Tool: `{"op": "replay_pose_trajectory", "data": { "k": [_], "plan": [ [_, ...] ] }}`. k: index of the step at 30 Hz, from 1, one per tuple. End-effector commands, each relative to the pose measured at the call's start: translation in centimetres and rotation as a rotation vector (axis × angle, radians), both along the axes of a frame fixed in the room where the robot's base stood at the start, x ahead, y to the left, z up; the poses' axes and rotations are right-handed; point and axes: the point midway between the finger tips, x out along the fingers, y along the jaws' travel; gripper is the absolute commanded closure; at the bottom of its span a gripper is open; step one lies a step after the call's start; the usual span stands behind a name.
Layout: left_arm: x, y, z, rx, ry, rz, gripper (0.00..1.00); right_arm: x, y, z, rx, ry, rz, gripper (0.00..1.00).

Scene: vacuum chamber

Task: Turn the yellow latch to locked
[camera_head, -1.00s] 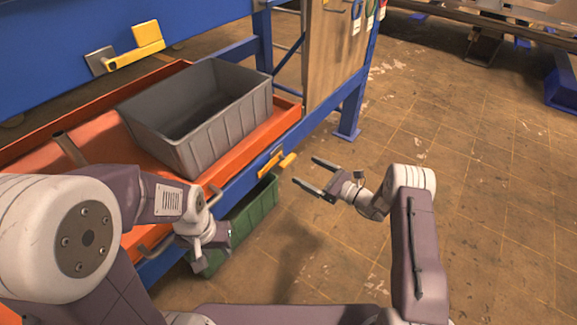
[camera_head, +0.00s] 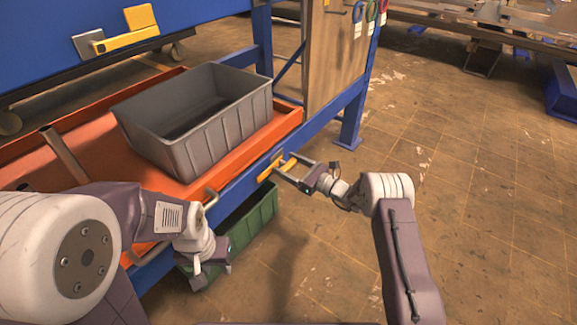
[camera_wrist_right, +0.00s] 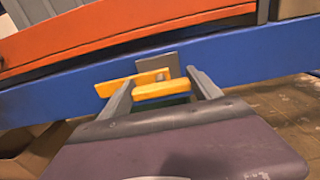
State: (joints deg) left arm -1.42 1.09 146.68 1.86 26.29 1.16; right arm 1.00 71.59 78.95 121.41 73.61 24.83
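A yellow latch (camera_head: 267,172) with a grey plate is on the lower blue beam, below the orange tray. It also shows in the right wrist view, where its yellow handle (camera_wrist_right: 163,90) lies between my fingers. My right gripper (camera_head: 291,169) is open at the latch, one finger on each side of the handle. Whether the fingers touch it is unclear. My left gripper (camera_head: 207,272) hangs low in front of the green bin, and its fingers are too small to read. A second yellow latch (camera_head: 125,40) is on the upper blue beam at the left.
A grey bin (camera_head: 190,140) stands in the orange tray (camera_head: 240,155). A metal handle (camera_head: 210,197) sticks out from the tray's front. A green bin (camera_head: 255,215) is below the beam. The floor (camera_head: 470,180) to the right is clear.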

Motion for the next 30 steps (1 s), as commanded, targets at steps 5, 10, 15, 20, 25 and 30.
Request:
{"op": "replay_pose_trajectory", "data": {
  "k": [5, 10, 15, 20, 25, 30],
  "plan": [
    [0.0, 0.0, 0.0, 0.0, 0.0, 0.0, 0.64, 0.0, 0.0, 0.0, 0.0, 0.0, 0.001, 0.94],
    [0.0, 0.0, 0.1, 0.0, 0.0, 0.0, 0.64, 0.0, 0.0, 0.0, 0.003, 0.005, 0.001, 1.0],
    [0.0, 0.0, 0.5, 0.0, 0.0, 0.0, 0.64, -0.1, 0.0, 0.0, 0.029, 0.042, 0.002, 1.0],
    [0.0, 0.0, 1.2, 0.0, 0.0, 0.0, 0.64, -0.1, 0.0, 0.2, 0.085, 0.118, 0.002, 1.0],
    [0.0, 0.0, 2.2, 0.0, 0.0, 0.0, 0.64, -0.1, 0.1, 0.2, 0.173, 0.239, 0.002, 1.0],
    [0.0, 0.0, 2.9, 0.0, 0.0, 0.0, 0.64, -0.2, 0.1, 0.1, 0.268, 0.37, 0.002, 1.0]
  ]
}}
